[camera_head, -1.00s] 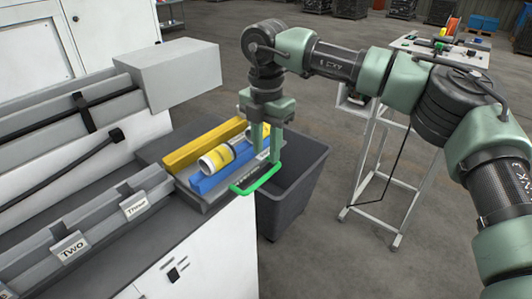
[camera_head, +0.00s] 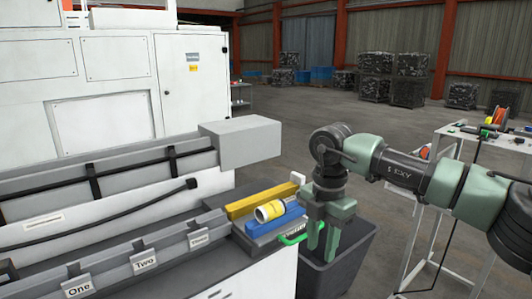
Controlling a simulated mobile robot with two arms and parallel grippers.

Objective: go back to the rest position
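My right gripper (camera_head: 322,250) hangs fingers down over the near side of the dark bin, just right of the green handle (camera_head: 291,240). Its two fingers are apart, with nothing seen between them. The arm comes in from the right edge. The handle sits at the end of a grey tray that bears a yellow bar (camera_head: 245,206), a blue bar (camera_head: 262,228) and a yellow-and-white cylinder (camera_head: 270,211) lying on its side. My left gripper is not in view.
A dark bin (camera_head: 352,268) stands right of the bench. A white-framed cart (camera_head: 440,205) with spools stands at the right. A white machine (camera_head: 125,95) is behind. Open floor lies beyond.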

